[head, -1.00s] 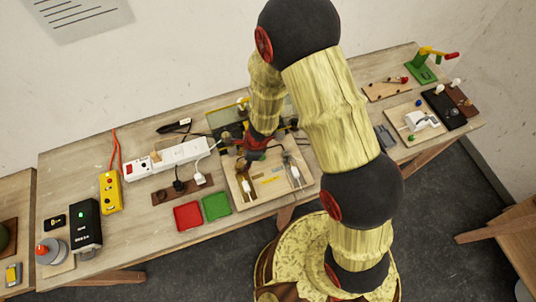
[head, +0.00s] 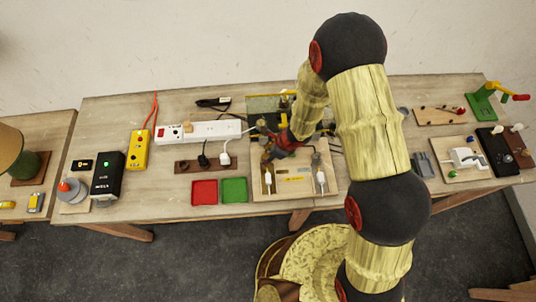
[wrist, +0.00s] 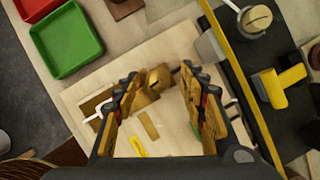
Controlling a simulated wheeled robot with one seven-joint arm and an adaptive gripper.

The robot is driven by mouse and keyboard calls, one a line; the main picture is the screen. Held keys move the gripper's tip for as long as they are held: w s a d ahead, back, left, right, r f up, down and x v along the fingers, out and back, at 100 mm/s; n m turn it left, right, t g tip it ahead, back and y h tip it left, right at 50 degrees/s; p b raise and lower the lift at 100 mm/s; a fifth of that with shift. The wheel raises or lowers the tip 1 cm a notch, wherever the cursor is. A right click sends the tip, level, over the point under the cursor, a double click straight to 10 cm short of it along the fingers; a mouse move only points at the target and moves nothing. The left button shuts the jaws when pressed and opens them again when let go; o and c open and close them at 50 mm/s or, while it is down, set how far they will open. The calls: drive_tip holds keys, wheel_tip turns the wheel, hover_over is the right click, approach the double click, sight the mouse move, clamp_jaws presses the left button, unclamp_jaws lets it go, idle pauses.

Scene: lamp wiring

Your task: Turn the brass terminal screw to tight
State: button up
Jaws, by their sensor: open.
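My gripper (wrist: 163,88) is open, with its two fingers apart over the pale wooden wiring board. A rounded brass-coloured knob (wrist: 158,79), which looks like the terminal screw, shows between and beyond the fingertips in the wrist view. Nothing is clearly held, and I cannot tell whether a finger touches the knob. In the head view my gripper (head: 270,149) is over the back left part of the board (head: 296,190). There my arm and gripper hide most of the screw, and its tightness cannot be read.
A red tray (head: 204,192) and a green tray (head: 235,190) lie left of the board. A white power strip (head: 205,131) lies behind them. A dark mat with a yellow edge and tools (wrist: 270,70) borders the board. White-tipped leads (head: 321,180) lie on the board.

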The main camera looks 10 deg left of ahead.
clamp_jaws()
idle(0.5)
